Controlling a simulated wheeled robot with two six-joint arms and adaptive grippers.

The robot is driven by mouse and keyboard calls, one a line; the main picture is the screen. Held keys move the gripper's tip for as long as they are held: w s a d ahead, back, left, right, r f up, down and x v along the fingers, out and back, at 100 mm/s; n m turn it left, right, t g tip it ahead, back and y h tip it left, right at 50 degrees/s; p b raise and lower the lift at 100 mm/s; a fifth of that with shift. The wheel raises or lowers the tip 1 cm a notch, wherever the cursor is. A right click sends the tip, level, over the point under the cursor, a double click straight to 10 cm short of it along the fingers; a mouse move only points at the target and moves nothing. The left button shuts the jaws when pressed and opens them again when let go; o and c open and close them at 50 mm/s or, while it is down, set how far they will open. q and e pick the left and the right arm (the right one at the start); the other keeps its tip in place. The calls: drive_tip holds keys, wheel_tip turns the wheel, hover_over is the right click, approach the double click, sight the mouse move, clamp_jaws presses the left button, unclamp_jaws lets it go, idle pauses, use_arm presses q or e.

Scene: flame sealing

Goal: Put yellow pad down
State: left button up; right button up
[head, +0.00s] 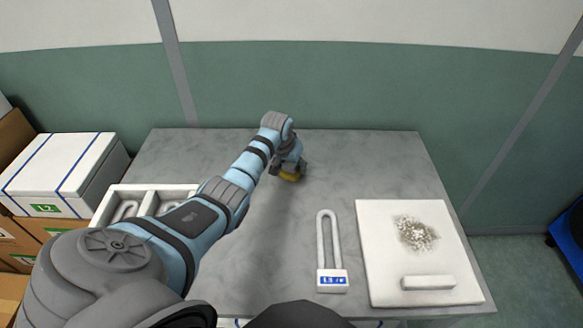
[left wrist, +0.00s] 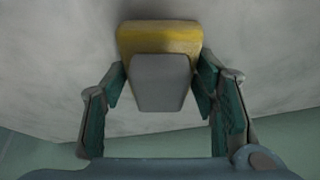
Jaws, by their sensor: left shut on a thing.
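The yellow pad (head: 289,177) is at the middle back of the grey table, under my left gripper (head: 288,170). In the left wrist view the yellow pad (left wrist: 160,38) has a grey block-like part (left wrist: 160,82) on its near side. The fingers of my left gripper (left wrist: 160,85) are shut on it from both sides. The pad is close to the table top (head: 340,165); I cannot tell whether it touches. My right gripper is not in view.
A white padlock-shaped item (head: 332,281) lies at the front middle. A white board (head: 385,285) with a grey speckled patch (head: 416,233) and a white bar (head: 428,283) lies at right. A white divided tray (head: 150,187) is at left. The back right is clear.

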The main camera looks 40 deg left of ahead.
use_arm(q)
drive_tip(key=o, duration=1.3)
drive_tip(key=shift+o, duration=0.2)
drive_tip(key=shift+r, duration=0.25)
drive_tip(key=p+v, duration=0.4)
drive_tip(key=v, duration=0.7)
drive_tip(key=shift+r, duration=0.35)
drive_tip(key=shift+s, duration=0.15)
